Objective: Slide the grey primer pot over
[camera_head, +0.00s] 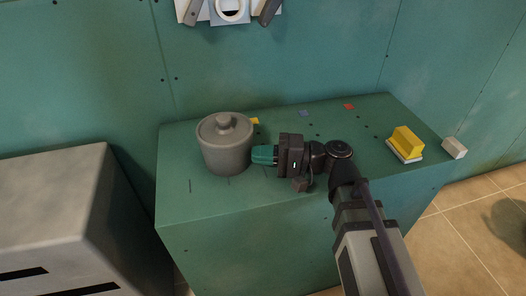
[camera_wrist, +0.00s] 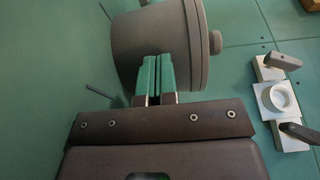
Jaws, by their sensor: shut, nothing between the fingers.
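The grey primer pot (camera_head: 226,146) stands upright with its knobbed lid on, at the left part of the green bench top (camera_head: 300,200). My gripper (camera_head: 262,155) is at the pot's right side, low and level, with its teal fingers pointing left at the pot wall. The fingers are shut together with nothing between them. In the wrist view the pot (camera_wrist: 150,45) is just beyond the fingertips (camera_wrist: 151,62), which touch its wall or nearly so; I cannot tell which.
A yellow sponge-like block (camera_head: 407,140) and a small whitish block (camera_head: 454,148) are at the right end. Small yellow, blue (camera_head: 305,113) and red (camera_head: 348,106) marks lie along the back. A grey cabinet (camera_head: 60,200) stands at left. Wall fittings (camera_head: 229,8) hang above.

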